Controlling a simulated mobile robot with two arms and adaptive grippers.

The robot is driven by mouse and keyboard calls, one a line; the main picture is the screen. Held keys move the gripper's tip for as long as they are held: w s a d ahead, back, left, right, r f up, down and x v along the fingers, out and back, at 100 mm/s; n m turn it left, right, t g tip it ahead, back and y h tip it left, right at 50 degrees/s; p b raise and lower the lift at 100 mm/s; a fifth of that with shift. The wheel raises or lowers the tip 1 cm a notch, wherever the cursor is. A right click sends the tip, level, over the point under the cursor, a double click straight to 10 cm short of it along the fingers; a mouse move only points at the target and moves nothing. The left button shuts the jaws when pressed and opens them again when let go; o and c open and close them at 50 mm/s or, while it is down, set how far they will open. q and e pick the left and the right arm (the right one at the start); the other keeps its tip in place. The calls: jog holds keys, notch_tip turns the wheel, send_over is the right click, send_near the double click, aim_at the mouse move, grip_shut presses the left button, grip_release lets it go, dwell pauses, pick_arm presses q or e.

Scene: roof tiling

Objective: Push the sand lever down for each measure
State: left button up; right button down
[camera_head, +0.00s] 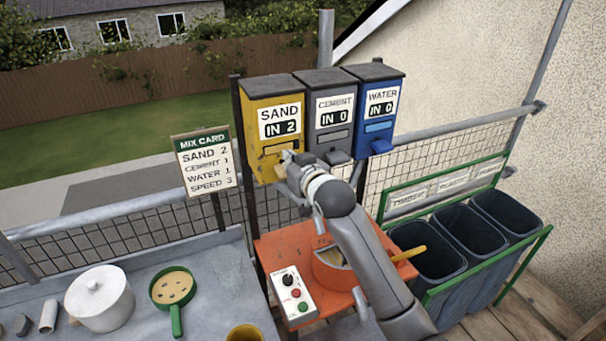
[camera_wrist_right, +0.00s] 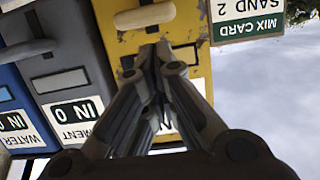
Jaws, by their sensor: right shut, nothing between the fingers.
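The yellow sand dispenser (camera_head: 270,106) reads "SAND IN 2". It hangs at the left of a row of three. My right gripper (camera_head: 286,160) is shut and empty at the lower front of the sand dispenser, where the sand lever is mostly hidden behind it. In the right wrist view my shut fingers (camera_wrist_right: 152,60) point at the yellow sand box (camera_wrist_right: 190,45); I cannot tell whether they touch the lever (camera_wrist_right: 144,16). The mix card (camera_head: 205,160) reads sand 2, cement 1, water 1, speed 3. My left gripper is not in view.
The grey cement dispenser (camera_head: 329,105) and blue water dispenser (camera_head: 377,100) both read "IN 0". An orange mixer stand (camera_head: 275,245) with a control box (camera_head: 293,292) stands below. Dark bins (camera_head: 430,262) are at right. A white pot (camera_head: 100,300) and green pan (camera_head: 174,290) sit on the left bench.

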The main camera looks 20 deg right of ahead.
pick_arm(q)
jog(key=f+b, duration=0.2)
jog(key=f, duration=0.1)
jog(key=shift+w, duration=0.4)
pick_arm(e)
jog(key=v, duration=0.7)
jog(key=shift+d, duration=0.1)
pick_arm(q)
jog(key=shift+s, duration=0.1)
pick_arm(e)
jog(key=shift+s+r, duration=0.1)
